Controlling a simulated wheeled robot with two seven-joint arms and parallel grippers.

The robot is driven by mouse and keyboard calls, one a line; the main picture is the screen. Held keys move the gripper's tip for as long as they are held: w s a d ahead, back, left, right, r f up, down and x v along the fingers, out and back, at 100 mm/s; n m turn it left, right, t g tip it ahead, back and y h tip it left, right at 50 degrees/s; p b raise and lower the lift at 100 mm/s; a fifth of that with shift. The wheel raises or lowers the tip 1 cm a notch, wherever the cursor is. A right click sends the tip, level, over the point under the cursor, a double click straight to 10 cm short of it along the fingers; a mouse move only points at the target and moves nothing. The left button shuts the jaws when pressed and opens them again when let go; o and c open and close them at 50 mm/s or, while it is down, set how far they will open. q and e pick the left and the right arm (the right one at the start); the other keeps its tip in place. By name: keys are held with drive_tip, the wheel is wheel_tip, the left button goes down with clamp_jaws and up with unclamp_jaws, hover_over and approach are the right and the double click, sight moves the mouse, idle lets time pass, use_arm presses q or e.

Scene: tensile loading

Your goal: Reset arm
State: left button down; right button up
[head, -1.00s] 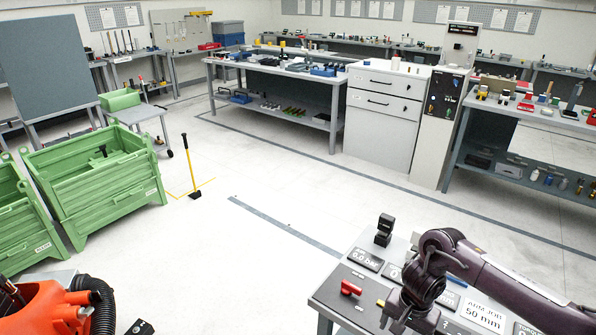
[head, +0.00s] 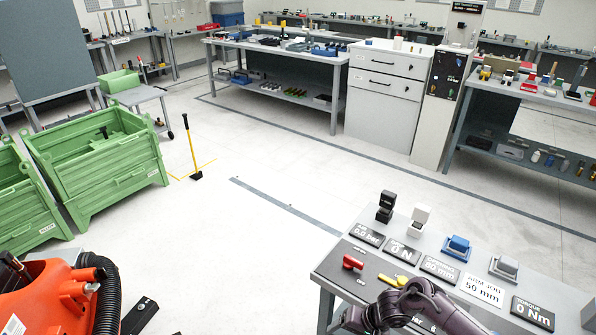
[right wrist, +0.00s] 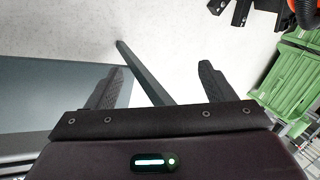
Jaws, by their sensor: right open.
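My right arm comes in at the bottom right of the head view, over the front edge of a grey control table (head: 330,265); its wrist (head: 405,302) is low in the picture and its fingertips cannot be made out there. In the right wrist view the right gripper (right wrist: 160,82) has its two dark fingers wide apart. Nothing is held between them; pale floor and a dark bar (right wrist: 140,70) show behind. My left gripper is not in view.
The table carries a red handle (head: 352,262), a yellow handle (head: 394,281), black (head: 386,206), white (head: 419,219) and blue (head: 457,246) switches, and label plates. Green crates (head: 95,165) and an orange machine (head: 55,300) stand left.

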drive_tip(key=s+d+f+n+t+b, duration=0.1)
drive_tip(key=s+f, duration=0.5)
drive_tip(key=f, duration=0.4)
drive_tip(key=s+d+f+n+t, duration=0.1)
drive_tip(key=s+f, duration=0.5)
drive_tip(key=f, duration=0.3)
drive_tip(key=s+d+f+n+g+h, duration=0.1)
drive_tip(key=s+f, duration=0.3)
drive_tip(key=s, duration=0.5)
drive_tip(key=s+d+f+n+h+b, duration=0.1)
drive_tip(key=s+d+f, duration=0.3)
drive_tip(key=s, duration=0.5)
drive_tip(key=s+d+f+n+g+h, duration=0.1)
drive_tip(key=s+f, duration=0.3)
drive_tip(key=s, duration=0.6)
drive_tip(key=shift+d+f+g+h, duration=0.2)
drive_tip(key=shift+d+g+h, duration=0.1)
drive_tip(key=shift+d+h, duration=0.6)
drive_tip(key=shift+s+a, duration=0.1)
